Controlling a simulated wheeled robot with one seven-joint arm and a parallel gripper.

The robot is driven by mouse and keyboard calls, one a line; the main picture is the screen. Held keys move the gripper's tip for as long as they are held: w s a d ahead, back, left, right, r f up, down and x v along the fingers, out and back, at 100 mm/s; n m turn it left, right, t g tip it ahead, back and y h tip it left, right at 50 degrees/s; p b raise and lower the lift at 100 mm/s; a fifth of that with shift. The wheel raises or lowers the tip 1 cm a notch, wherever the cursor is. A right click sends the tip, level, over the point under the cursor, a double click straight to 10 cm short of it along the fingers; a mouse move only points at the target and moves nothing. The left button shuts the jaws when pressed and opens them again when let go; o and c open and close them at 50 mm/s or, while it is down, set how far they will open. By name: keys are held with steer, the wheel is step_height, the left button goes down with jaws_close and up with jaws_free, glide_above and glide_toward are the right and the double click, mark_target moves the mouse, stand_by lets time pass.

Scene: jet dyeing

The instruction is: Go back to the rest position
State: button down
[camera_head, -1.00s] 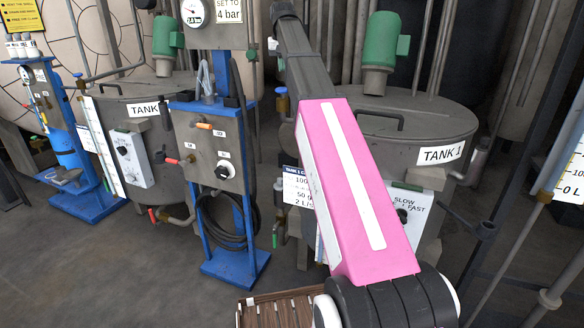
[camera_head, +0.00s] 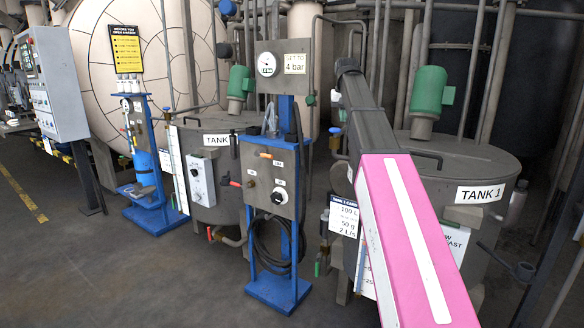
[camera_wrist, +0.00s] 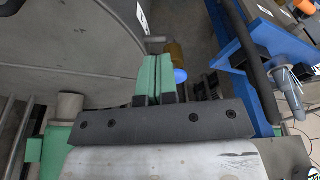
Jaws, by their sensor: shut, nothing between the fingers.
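My gripper shows in the wrist view (camera_wrist: 157,75), its two green fingers pressed together with nothing between them.
A blue stand with a gauge and control panel (camera_head: 271,185) stands left of my arm, with a coiled hose. Another tank (camera_head: 215,140), a blue stand with a cylinder (camera_head: 146,167) and a control cabinet (camera_head: 50,85) are farther left. Floor (camera_head: 120,275) at lower left is clear.

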steer(key=s+f, duration=0.3)
steer(key=f, duration=0.8)
steer(key=s+f+g, duration=0.1)
steer(key=s+f, duration=0.2)
steer(key=f, duration=0.8)
steer(key=s+f, duration=0.3)
steer(key=f, duration=0.8)
steer(key=s+f+g, duration=0.1)
steer(key=s+f, duration=1.7)
steer(key=f, duration=0.4)
steer(key=shift+s+n, duration=0.3)
steer(key=shift+n, duration=0.1)
